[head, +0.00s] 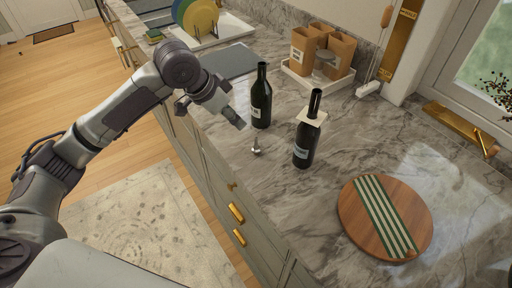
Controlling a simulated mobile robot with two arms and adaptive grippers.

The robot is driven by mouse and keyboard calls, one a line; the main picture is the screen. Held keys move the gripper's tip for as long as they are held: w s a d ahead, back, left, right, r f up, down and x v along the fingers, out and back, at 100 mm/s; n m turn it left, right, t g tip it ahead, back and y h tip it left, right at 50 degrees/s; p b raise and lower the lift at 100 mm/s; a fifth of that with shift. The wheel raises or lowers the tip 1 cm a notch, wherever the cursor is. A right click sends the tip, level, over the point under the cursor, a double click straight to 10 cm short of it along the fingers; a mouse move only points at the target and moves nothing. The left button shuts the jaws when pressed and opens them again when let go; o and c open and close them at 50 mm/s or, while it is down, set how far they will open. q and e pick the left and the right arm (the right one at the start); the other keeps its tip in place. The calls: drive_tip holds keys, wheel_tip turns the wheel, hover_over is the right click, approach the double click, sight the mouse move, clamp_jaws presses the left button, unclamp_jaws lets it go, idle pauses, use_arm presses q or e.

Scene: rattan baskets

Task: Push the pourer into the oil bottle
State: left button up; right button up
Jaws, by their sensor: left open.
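Two dark bottles stand upright on the marble counter. One bottle (261,97) is nearer my left gripper and has a pale label low on its side. The other bottle (305,140) stands to its right, with a cream tag around its neck and a label. I cannot tell which is the oil bottle. A small metallic piece, seemingly the pourer (256,147), is on the counter in front of the first bottle. My left gripper (236,119) is open, left of the first bottle and above the counter's front edge; its fingers show small. My right gripper is not in view.
A round wooden board (350,222) with a striped cloth (384,215) lies at the right front. A white tray (292,74) with brown boxes stands behind the bottles. Plates (198,18) in a rack are at the back left. Counter between bottles and board is clear.

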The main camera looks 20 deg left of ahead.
sight(256, 138)
use_arm(q)
drive_tip(key=shift+r, duration=0.1)
drive_tip(key=p+x, duration=0.1)
drive_tip(key=x, duration=0.7)
drive_tip(key=shift+f, duration=0.35)
drive_tip(key=shift+d, duration=0.15)
drive_tip(key=p+x, duration=0.2)
drive_tip(key=x, duration=0.2)
drive_tip(key=shift+s+d, duration=0.15)
drive_tip(key=shift+s, duration=0.05)
drive_tip(key=shift+w+d+f, duration=0.15)
drive_tip(key=shift+w+f, duration=0.05)
drive_tip(key=shift+f, duration=0.35)
